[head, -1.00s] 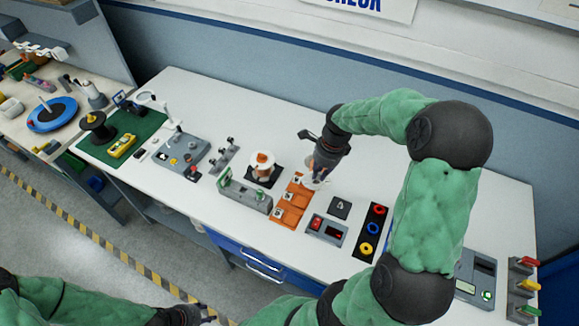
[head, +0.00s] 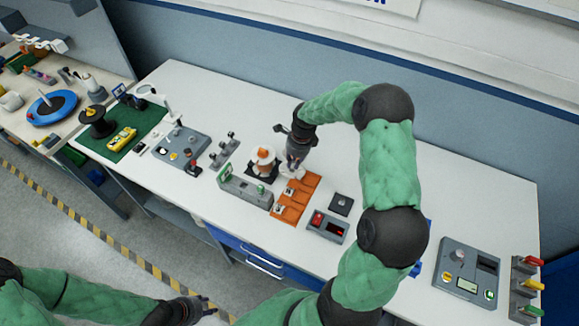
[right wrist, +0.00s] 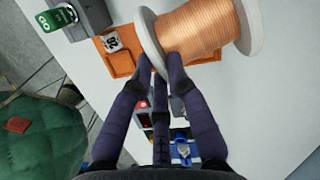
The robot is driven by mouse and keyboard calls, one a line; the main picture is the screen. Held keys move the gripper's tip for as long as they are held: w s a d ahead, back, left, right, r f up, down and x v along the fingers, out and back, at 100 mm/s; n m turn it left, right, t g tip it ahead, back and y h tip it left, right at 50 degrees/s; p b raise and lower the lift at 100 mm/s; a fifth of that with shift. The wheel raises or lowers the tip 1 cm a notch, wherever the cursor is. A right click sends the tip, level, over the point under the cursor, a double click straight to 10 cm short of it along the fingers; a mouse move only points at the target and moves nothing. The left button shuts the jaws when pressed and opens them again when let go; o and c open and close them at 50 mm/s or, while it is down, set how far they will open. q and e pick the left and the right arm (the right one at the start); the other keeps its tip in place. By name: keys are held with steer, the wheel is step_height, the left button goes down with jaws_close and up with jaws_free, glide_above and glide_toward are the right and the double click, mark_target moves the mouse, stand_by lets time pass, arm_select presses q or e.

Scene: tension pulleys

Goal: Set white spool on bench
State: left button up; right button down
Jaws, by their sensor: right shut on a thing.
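My right gripper (head: 293,163) is over the back of the bench, just right of a spool (head: 263,158) with copper winding and a white flange on a dark base. In the right wrist view, the fingers (right wrist: 162,62) are shut at the near flange of a white spool (right wrist: 253,28) wound with copper wire. Its axis lies roughly across that view. In the head view the gripper mostly hides it; only white bits show under the fingers. My left gripper (head: 207,307) is low at the front, off the bench; its fingers are too small to judge.
Orange trays (head: 290,208) lie in front of the right gripper, with a grey-green tester (head: 245,190) to their left. A red-switch box (head: 328,226) and a dark pad (head: 340,204) lie right. The bench (head: 440,205) is bare at the back right.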

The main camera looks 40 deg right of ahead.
mark_target(290, 172)
steer(key=shift+w+f, duration=0.75)
steer(key=shift+w, duration=0.05)
steer(key=shift+w+a+f, duration=0.15)
steer(key=shift+w+f, duration=0.1)
steer(key=shift+f, duration=0.2)
steer(key=shift+w+f+p, duration=0.1)
steer(key=shift+f+p, duration=0.25)
steer(key=shift+f, duration=1.2)
steer(key=shift+f, duration=0.1)
steer(key=c, duration=1.2)
jaws_free()
